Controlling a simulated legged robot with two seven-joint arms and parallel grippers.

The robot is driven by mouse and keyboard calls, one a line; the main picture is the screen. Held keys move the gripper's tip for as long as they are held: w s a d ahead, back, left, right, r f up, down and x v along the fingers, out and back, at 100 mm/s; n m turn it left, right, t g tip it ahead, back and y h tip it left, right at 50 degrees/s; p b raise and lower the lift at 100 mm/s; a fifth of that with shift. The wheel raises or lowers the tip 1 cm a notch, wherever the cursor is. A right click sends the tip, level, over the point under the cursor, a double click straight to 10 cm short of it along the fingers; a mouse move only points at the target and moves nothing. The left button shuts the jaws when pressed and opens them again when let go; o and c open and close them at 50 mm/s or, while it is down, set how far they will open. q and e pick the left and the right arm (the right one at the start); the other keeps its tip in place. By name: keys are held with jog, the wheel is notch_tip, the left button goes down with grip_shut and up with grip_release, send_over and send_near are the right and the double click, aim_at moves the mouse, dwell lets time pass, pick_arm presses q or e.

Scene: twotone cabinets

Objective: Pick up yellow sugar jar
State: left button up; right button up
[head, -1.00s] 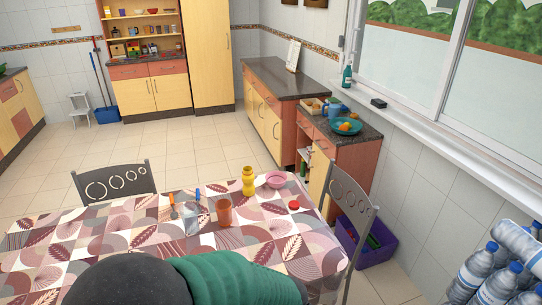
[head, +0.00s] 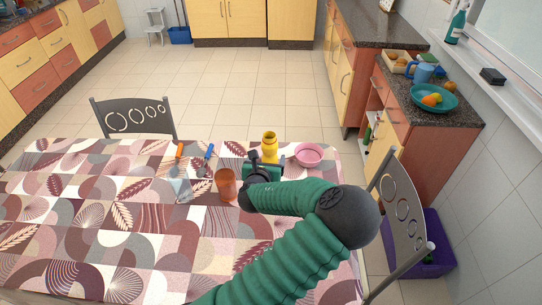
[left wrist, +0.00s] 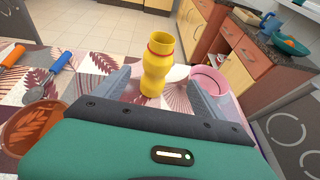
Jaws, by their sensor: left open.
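The yellow sugar jar (head: 270,144) stands upright on the patterned table (head: 70,215), near its far edge. Its lower part is hidden by my left gripper (head: 263,160) in the head view. In the left wrist view the jar (left wrist: 157,64) shows a wide mouth and a reddish ring below it. My left gripper (left wrist: 160,95) is open, with one finger on each side of the jar's lower part. The jar is ahead of or just between the fingertips, and I see no contact. My right gripper is in neither view.
A brown cup (head: 226,184) stands left of my left gripper, close to it. A pink bowl (head: 309,154) is to the jar's right. Orange- and blue-handled utensils (head: 209,151) lie to the left. Chairs (head: 135,118) stand at the far and right edges.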

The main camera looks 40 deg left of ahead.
aim_at(267, 150)
pick_arm(q)
jog(key=x, duration=0.5)
jog(key=a+x, duration=0.1)
jog(key=x, duration=0.2)
jog(key=shift+s+r+b, duration=0.15)
jog(key=shift+s+b, duration=0.15)
jog(key=x, duration=0.5)
jog(key=shift+w+d, duration=0.1)
jog(key=shift+d, duration=0.15)
jog(key=shift+w+a+f, duration=0.2)
jog(key=shift+w+f, duration=0.05)
jog(key=shift+a, duration=0.15)
jog(key=c, duration=1.6)
